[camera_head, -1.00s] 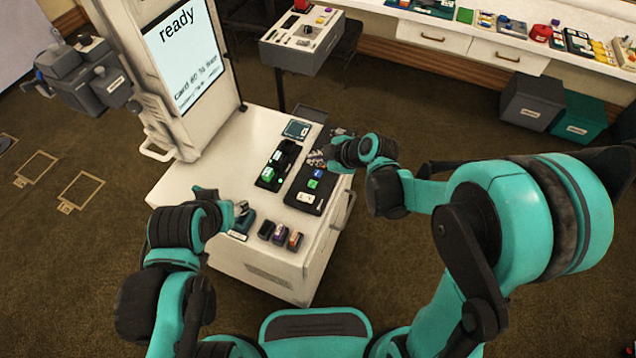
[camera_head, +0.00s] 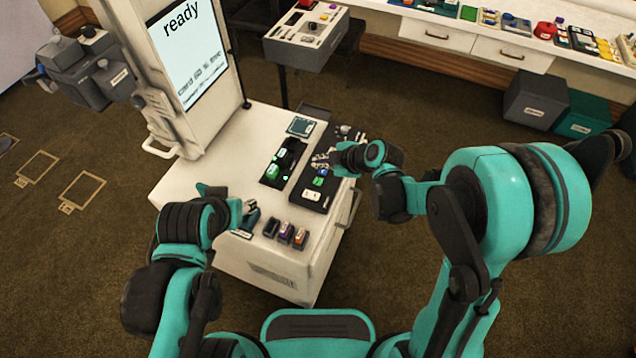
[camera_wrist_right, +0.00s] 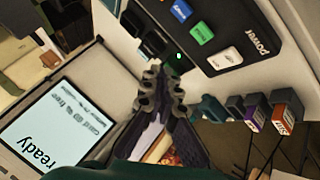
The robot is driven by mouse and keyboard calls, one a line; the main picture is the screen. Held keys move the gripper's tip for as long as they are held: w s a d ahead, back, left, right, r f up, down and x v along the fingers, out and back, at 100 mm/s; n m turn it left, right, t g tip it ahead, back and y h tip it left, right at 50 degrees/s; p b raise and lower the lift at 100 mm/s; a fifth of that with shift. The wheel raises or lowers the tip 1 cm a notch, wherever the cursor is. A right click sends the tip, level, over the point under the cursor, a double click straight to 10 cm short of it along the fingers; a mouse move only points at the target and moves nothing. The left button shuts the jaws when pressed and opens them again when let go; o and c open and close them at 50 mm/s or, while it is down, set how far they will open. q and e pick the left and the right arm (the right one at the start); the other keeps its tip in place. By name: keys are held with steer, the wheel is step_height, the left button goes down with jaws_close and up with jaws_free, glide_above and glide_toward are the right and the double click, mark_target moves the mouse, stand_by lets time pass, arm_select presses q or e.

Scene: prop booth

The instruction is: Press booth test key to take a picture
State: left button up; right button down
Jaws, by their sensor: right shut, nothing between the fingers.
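The black key panel (camera_head: 311,202) lies on the white cart top. It carries a blue key (camera_wrist_right: 180,10), a green key (camera_wrist_right: 201,32) and a white key (camera_wrist_right: 225,58); their small labels are too blurred to read surely. My right gripper (camera_head: 322,160) is over the panel's far part in the head view, close to the blue and green keys. In the right wrist view its fingers (camera_wrist_right: 162,92) are together and empty, and no contact with a key shows. My left gripper (camera_head: 247,212) is at the cart's near left; its jaw state is unclear. The booth screen (camera_head: 187,55) reads "ready".
A dark tray (camera_head: 283,163) with lit green spots lies left of the panel. Several small labelled blocks (camera_head: 285,232) stand at the cart's near edge. A grey control box (camera_head: 305,35) stands behind. The floor right of the cart is clear.

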mark_target(320, 182)
steer(key=shift+f+b, duration=2.35)
steer(key=shift+f, duration=0.8)
steer(key=shift+f+b, duration=0.45)
steer(key=shift+f+b, duration=0.35)
steer(key=shift+b, duration=0.05)
steer(key=shift+r, duration=0.1)
steer(key=shift+r+p, duration=0.65)
steer(key=shift+r, duration=0.1)
